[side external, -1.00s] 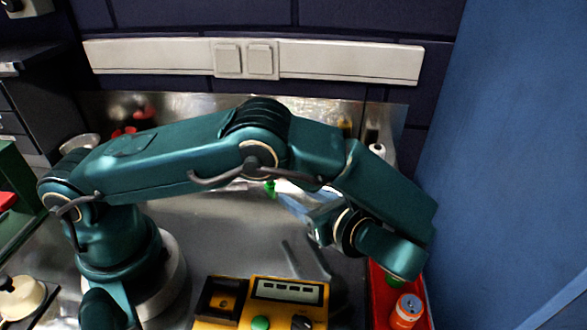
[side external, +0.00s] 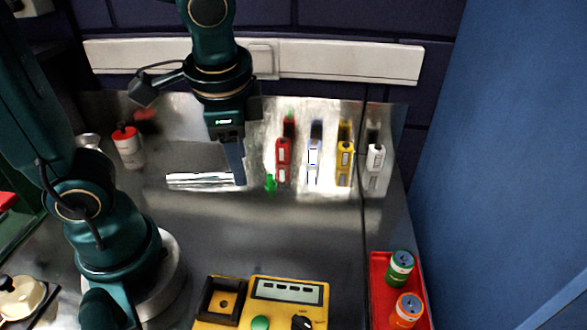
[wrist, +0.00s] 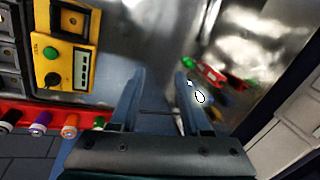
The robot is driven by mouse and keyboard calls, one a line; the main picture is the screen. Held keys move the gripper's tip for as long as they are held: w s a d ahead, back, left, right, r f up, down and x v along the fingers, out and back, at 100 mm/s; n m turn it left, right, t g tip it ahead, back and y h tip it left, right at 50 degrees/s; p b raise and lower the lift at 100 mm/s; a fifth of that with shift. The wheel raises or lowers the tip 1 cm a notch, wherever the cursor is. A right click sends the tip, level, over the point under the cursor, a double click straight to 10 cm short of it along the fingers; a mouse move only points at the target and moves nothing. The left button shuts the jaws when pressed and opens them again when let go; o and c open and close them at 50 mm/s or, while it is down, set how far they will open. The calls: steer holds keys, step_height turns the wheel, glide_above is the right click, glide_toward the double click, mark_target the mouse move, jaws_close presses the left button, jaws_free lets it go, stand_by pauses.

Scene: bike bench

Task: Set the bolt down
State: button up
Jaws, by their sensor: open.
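I cannot make out the bolt in either view. My gripper (side external: 238,178) points down over the back of the metal bench, left of the coloured upright items. In the wrist view its two fingers stand apart, and my gripper (wrist: 160,76) is open with no held object visible between the tips. A bright streaked strip (side external: 203,180) shows on the bench just left of the fingers; I cannot tell whether it is an object or a reflection. A small green object (side external: 270,183) is right of the fingers.
Red (side external: 283,155), pale (side external: 314,155), yellow (side external: 345,160) and white (side external: 376,157) items stand along the back. A yellow meter (side external: 287,292) is at the front. A red tray (side external: 379,290) holds cans at the right. A red-topped white container (side external: 126,144) is back left. The bench middle is clear.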

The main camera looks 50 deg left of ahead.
steer(key=s+n+t, duration=0.1)
steer(key=n, duration=0.1)
steer(key=s+n+t+h, duration=0.1)
steer(key=n, duration=0.1)
steer(key=s+d+r+n+t+h, duration=0.1)
steer(key=n, duration=0.1)
steer(key=shift+t, duration=0.4)
stand_by(0.8)
